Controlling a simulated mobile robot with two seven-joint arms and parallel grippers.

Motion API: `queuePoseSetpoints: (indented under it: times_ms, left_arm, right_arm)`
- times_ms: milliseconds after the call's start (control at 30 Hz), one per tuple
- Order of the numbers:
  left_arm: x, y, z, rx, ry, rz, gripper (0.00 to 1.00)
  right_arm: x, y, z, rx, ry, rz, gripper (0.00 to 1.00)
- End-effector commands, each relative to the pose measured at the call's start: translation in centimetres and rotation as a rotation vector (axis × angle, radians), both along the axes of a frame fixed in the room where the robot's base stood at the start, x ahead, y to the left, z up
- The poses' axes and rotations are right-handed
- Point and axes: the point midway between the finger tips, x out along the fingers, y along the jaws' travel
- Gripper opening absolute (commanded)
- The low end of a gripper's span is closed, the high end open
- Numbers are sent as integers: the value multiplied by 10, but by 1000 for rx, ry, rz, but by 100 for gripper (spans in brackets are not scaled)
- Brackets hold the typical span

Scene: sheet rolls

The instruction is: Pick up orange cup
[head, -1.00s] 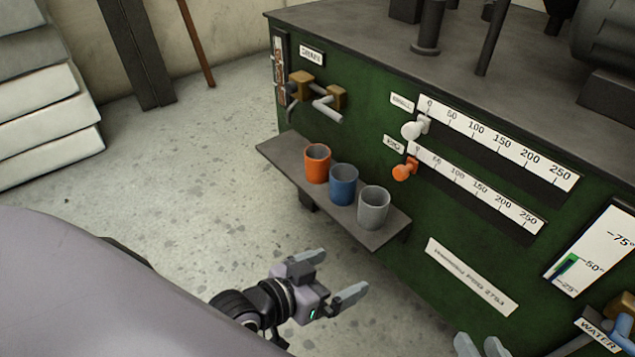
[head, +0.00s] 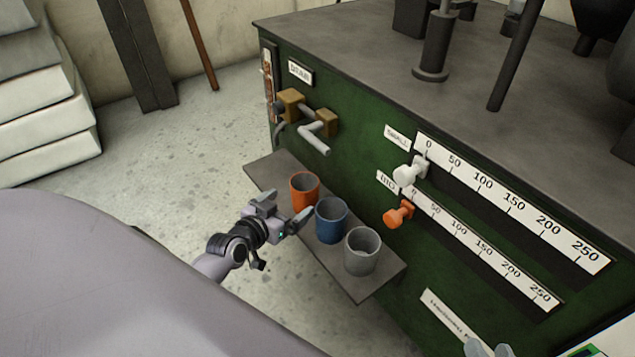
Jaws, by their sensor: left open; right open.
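The orange cup (head: 304,187) stands upright at the left end of a grey shelf (head: 372,285) on the green machine's front. A blue cup (head: 332,221) and a grey cup (head: 362,252) stand in a row to its right. My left gripper (head: 283,208) is open, just in front of the orange cup. Its fingers point toward the shelf, one by the orange cup's left side and one near the gap between the orange and blue cups. I cannot tell whether a finger touches a cup. My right gripper (head: 487,349) shows only its fingertips at the bottom edge, open.
A drain tap (head: 312,130) juts out above the shelf. White and orange knobs (head: 398,215) stick out to its right beside two scales. White stacked blocks (head: 45,120) stand far left. The floor left of the shelf is clear.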

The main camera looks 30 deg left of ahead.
Motion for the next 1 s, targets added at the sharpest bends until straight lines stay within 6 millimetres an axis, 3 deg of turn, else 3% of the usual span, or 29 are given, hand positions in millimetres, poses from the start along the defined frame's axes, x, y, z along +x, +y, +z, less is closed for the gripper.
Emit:
queuePoseSetpoints:
  times_ms: [367, 633, 800, 1000]
  left_arm:
    - [17, 0, -7, 0, 0, 0, 100]
    - [50, -1, -18, -1, -2, 0, 100]
    - [65, 0, -22, 0, 1, 0, 100]
    - [68, 0, -22, 0, 2, -1, 100]
  right_arm:
    - [2, 6, -3, 39, 1, 12, 43]
    - [4, 17, -7, 108, 1, 36, 43]
    - [3, 14, -7, 92, -25, 32, 43]
    - [3, 14, -5, 89, -31, 31, 43]
